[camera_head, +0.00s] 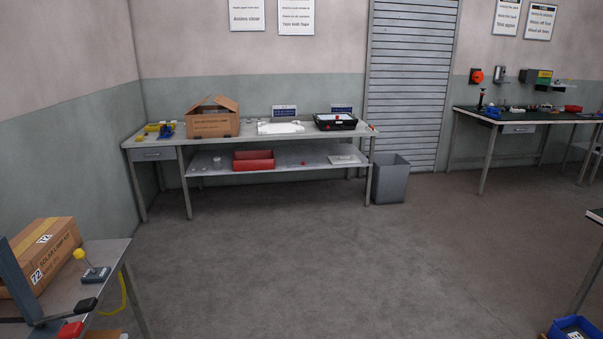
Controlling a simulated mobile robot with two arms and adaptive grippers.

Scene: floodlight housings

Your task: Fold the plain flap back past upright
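An open brown cardboard box (209,124) stands on the far workbench against the back wall, left of the bench's middle. Its front carries printed marks too small to read. Its top flaps (221,102) stand raised and slanted, forming a peak with a dark opening showing. I cannot tell from here which flap is the plain one. A taped brown carton marked "Solar lamp kit" and "72" (42,260) sits on the near left table. Neither of my grippers is in view.
The far bench (253,133) also holds yellow and blue items (166,130), white material (280,128) and a black tray (335,121). A red bin (253,160) is on its lower shelf. A grey waste bin (391,178) stands at its right end. The middle floor is clear.

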